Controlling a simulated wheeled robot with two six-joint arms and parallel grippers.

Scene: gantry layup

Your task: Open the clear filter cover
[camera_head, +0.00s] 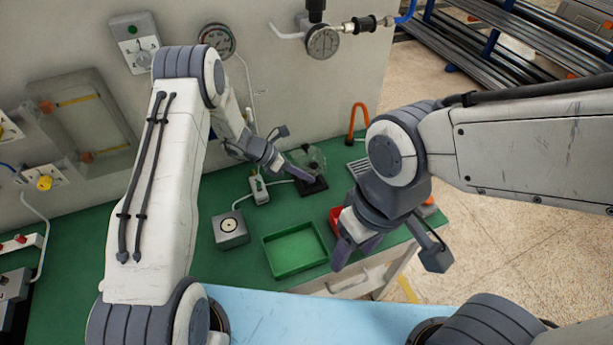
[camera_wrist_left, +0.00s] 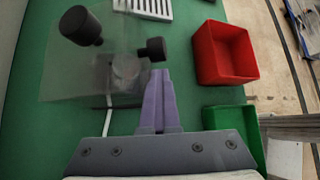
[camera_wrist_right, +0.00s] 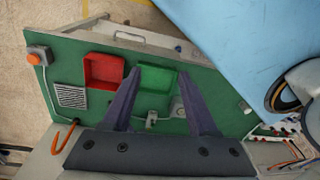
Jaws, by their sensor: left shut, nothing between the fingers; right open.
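A clear cover (camera_head: 316,158) stands at the back of the green bench by a dark base (camera_head: 314,188). In the left wrist view the see-through cover (camera_wrist_left: 62,72) lies left of the fingers, with a grey round part behind it. A large black knob (camera_wrist_left: 81,26) and a smaller black knob (camera_wrist_left: 152,49) show beside it. My left gripper (camera_head: 309,178) is shut and empty; its fingertips (camera_wrist_left: 160,72) appear just below the smaller knob, contact unclear. I cannot tell whether the cover is open. My right gripper (camera_head: 358,250) is open and empty above the bench's front; its fingers also show in the right wrist view (camera_wrist_right: 160,73).
A green tray (camera_head: 295,250) and a partly hidden red bin (camera_head: 336,217) sit on the bench. A grey box with a round top (camera_head: 230,229) stands left of the tray. An orange hook (camera_head: 357,112) and wall gauges (camera_head: 322,42) are behind. A clear panel (camera_head: 85,115) is on the wall.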

